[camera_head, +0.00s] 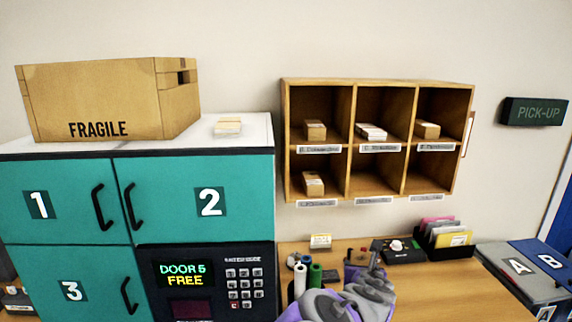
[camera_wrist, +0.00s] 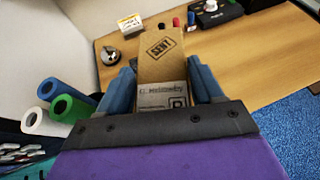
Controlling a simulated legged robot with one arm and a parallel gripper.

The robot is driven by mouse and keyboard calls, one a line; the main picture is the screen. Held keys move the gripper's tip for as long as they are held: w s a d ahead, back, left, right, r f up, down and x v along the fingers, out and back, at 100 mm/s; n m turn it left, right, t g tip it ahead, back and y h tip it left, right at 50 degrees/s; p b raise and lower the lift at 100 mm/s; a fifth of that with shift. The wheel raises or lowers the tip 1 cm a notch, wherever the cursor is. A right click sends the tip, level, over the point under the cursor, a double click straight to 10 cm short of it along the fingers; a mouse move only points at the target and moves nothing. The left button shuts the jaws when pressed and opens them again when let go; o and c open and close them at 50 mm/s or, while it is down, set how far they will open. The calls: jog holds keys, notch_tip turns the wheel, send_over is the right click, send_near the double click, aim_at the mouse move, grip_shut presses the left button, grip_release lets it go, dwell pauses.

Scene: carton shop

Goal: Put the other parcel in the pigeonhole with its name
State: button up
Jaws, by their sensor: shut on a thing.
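My gripper (camera_wrist: 160,78) is shut on a brown cardboard parcel (camera_wrist: 162,62), with its blue fingers on either side. The parcel has a "SENT" stamp and a white label with a name starting with "C."; the rest is too small to read. In the head view my gripper (camera_head: 362,262) is over the desk, below the wooden pigeonhole rack (camera_head: 348,136). The rack has two rows of three compartments with name labels, unreadable here. Brown parcels sit in the top left (camera_head: 314,131), top right (camera_head: 427,130) and bottom left (camera_head: 312,184). The bottom middle and bottom right look empty.
The top middle compartment holds a white-topped stack (camera_head: 371,132). Teal lockers (camera_head: 75,190) stand left, with a FRAGILE carton (camera_head: 110,100) on top. Bins A and B (camera_head: 520,265) are right.

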jog(key=s+a+r+m+h, duration=0.1)
jog(key=a+r, duration=0.3)
jog(key=a, duration=0.2)
jog(key=shift+s+r, duration=0.2)
jog(key=shift+s, duration=0.2)
jog(key=shift+f, duration=0.15)
